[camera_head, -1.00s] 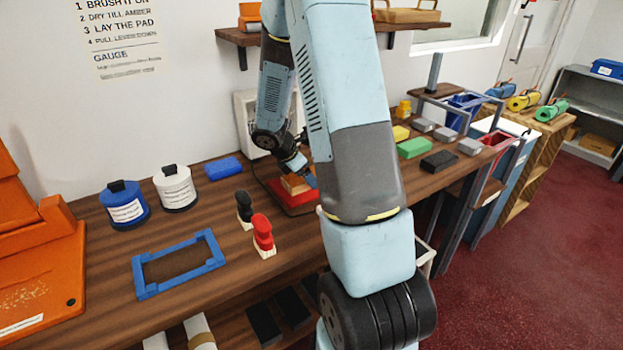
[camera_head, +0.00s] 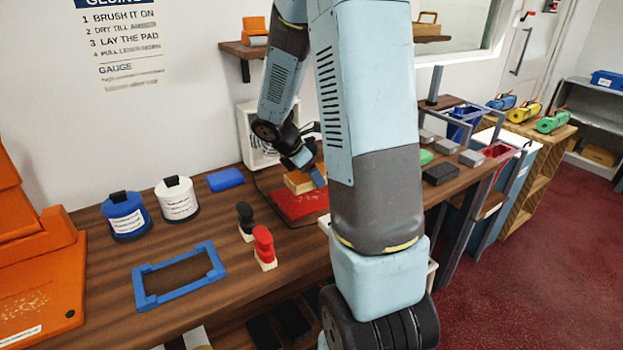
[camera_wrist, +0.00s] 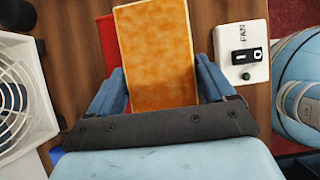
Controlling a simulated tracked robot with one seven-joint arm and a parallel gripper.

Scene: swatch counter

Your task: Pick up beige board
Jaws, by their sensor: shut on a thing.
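The beige board (camera_head: 298,183) shows in the head view as a small pale block above a red plate (camera_head: 295,206). In the wrist view the board (camera_wrist: 155,60) has a mottled amber-orange upper face and a thin pale edge. My gripper (camera_wrist: 160,88) has one blue finger on each side of the board and is shut on it. My gripper also shows in the head view (camera_head: 308,175), with part of it hidden. The board looks slightly raised over the red plate, whose edge (camera_wrist: 108,40) shows to the board's left in the wrist view.
A white fan box (camera_head: 257,140) stands behind the board; its grille (camera_wrist: 15,100) is close at left in the wrist view. A fan switch (camera_wrist: 240,52) lies at right. Two stamps (camera_head: 264,247), a blue frame (camera_head: 180,275) and jars (camera_head: 177,199) stand leftward.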

